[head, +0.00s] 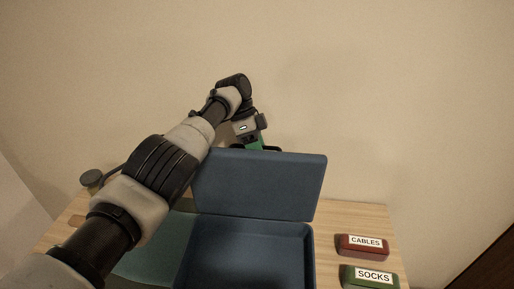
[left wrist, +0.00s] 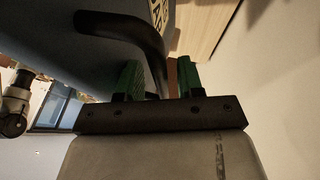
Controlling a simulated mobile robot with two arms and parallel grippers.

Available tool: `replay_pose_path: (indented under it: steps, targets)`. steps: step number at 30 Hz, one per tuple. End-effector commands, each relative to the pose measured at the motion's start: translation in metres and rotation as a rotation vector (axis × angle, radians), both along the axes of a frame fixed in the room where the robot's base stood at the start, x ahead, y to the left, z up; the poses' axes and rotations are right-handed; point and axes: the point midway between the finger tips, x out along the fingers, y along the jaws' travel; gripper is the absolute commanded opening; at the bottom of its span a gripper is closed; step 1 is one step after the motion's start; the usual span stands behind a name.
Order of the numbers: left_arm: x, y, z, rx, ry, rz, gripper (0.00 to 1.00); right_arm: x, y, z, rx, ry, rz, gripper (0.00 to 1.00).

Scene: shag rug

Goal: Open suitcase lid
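The blue suitcase (head: 310,262) lies on a wooden table with its lid (head: 262,185) raised, standing up at the back. The visible part of its inside looks empty. My left gripper (head: 262,147) is at the lid's top edge, on its far side, and the lid partly hides it. In the left wrist view, the green fingers (left wrist: 160,80) are apart. A dark curved handle (left wrist: 130,28) on the lid reaches down between them, with a gap showing on one side. My right gripper is not in view.
A red case labelled CABLES (head: 362,246) and a green case labelled SOCKS (head: 369,277) lie right of the suitcase. A teal flat surface (head: 150,258) is left of it, partly behind my arm. A plain wall stands behind the table.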

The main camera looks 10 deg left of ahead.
Motion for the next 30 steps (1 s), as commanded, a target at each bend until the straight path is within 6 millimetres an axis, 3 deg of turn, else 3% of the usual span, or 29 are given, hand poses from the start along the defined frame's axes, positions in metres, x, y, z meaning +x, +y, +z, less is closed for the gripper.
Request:
replay_pose_path:
  steps: [8, 15, 23, 30]
  targets:
    - [0.001, -0.001, 0.005, -0.004, -0.004, -0.002, 0.37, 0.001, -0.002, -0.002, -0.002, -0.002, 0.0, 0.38]
    - [0.001, 0.0, 0.041, -0.003, -0.006, -0.001, 0.37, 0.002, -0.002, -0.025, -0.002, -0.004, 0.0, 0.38]
    - [-0.02, -0.045, 0.065, -0.004, -0.006, -0.005, 0.37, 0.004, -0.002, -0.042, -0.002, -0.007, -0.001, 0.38]
    - [-0.039, -0.084, 0.096, 0.0, -0.003, -0.003, 0.37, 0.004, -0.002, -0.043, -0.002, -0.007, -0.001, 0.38]
